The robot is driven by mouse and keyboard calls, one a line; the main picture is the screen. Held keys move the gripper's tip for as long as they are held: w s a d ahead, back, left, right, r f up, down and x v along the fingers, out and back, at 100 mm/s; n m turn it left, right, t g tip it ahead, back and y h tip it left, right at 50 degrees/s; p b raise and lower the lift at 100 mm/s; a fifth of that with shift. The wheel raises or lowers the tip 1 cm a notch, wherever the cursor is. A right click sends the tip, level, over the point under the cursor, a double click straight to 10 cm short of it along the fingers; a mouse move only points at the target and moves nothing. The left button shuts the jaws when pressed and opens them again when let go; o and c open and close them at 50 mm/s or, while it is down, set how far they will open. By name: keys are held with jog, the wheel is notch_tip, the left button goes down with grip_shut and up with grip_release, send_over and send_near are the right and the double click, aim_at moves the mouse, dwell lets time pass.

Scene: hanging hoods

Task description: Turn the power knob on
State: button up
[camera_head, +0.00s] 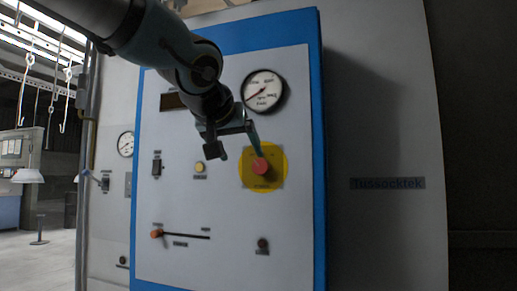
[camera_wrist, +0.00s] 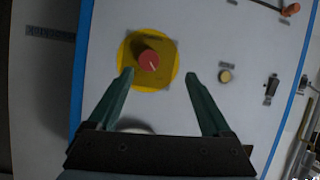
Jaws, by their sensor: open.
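A red knob (camera_head: 260,167) with a pale mark on its face sits on a round yellow plate (camera_head: 277,181) on the grey control panel. It also shows in the wrist view (camera_wrist: 149,61), just beyond my fingertips and closer to the left finger. The labels around it are too small to read. My gripper (camera_head: 237,153) is open and empty in front of the panel. One finger appears close to the knob in the head view; whether it touches cannot be told. In the wrist view the gripper (camera_wrist: 160,76) has both fingers apart with the yellow plate beyond.
The blue-edged panel also carries a round gauge (camera_head: 263,91), a yellow button (camera_head: 200,167), a black switch (camera_head: 157,165), an orange-handled slider (camera_head: 157,234) and a small dark knob (camera_head: 262,246). A wall sign (camera_head: 388,183) is at the right. Hooks hang at the left.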

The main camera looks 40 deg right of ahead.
aim_at(260, 165)
jog(key=shift+h, duration=0.3)
jog(key=x, duration=0.3)
jog(key=d+r+p+x, duration=0.1)
jog(key=x, duration=0.2)
jog(key=s+p+x, duration=0.1)
jog(key=x, duration=0.2)
jog(key=shift+w+d, duration=0.2)
jog(key=shift+d, duration=0.3)
grip_shut()
